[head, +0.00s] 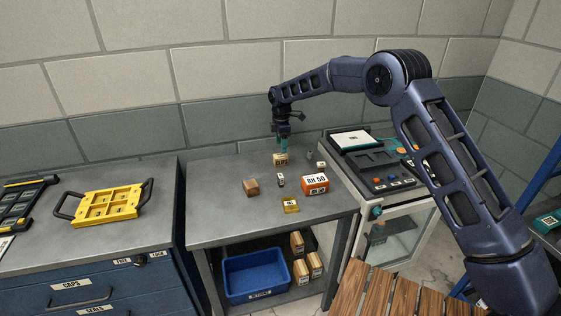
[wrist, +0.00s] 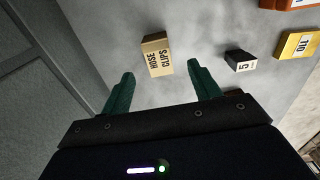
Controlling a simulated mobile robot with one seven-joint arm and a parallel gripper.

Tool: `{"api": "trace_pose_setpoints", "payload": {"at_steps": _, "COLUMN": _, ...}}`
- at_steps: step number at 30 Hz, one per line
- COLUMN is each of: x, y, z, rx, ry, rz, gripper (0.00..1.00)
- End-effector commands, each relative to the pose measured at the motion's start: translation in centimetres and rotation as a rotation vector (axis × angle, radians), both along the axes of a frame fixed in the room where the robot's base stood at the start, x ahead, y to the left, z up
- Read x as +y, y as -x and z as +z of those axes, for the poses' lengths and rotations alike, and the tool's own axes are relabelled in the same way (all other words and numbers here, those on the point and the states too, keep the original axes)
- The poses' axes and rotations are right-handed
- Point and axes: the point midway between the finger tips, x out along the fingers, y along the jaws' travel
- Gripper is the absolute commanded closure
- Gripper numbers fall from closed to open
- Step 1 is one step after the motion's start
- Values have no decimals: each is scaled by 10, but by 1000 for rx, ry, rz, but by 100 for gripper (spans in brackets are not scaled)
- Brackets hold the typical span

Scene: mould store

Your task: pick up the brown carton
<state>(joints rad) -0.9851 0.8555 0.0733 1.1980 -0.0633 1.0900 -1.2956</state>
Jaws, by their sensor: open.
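The brown carton (head: 280,160) is a small tan box standing on the grey table, towards the back. In the wrist view the carton (wrist: 157,54) reads "HOSE CLIPS" and shows in the gap between the fingertips, slightly beyond them. My gripper (head: 281,146) points down just above the carton in the head view. Its green fingers show apart in the wrist view (wrist: 162,73), with nothing held. I cannot tell the exact height left between fingertips and carton.
A small dark box (head: 280,180), a yellow box (head: 291,205), an orange box (head: 315,184) and a brown cube (head: 251,187) stand nearer the front. A device with a screen (head: 357,141) is on the right. The table's left part is clear.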

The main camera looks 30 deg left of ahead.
Motion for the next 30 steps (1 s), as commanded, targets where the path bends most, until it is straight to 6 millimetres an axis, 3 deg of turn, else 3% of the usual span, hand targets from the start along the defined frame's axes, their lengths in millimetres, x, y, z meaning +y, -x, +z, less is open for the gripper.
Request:
{"api": "trace_pose_setpoints", "payload": {"at_steps": 3, "x": 0, "y": 0, "z": -18, "rx": 1, "ry": 1, "rz": 0, "gripper": 38}}
{"api": "trace_pose_setpoints", "payload": {"at_steps": 11, "x": 0, "y": -1, "z": -35, "rx": 1, "ry": 1, "rz": -2, "gripper": 38}}
{"api": "trace_pose_setpoints", "payload": {"at_steps": 21, "x": 1, "y": -3, "z": -76, "rx": 1, "ry": 1, "rz": -1, "gripper": 38}}
{"api": "trace_pose_setpoints", "payload": {"at_steps": 29, "x": 1, "y": -4, "z": -79, "rx": 1, "ry": -1, "rz": -2, "gripper": 38}}
{"api": "trace_pose_setpoints", "payload": {"at_steps": 30, "x": 1, "y": -4, "z": -79, "rx": 1, "ry": -1, "rz": -2, "gripper": 46}}
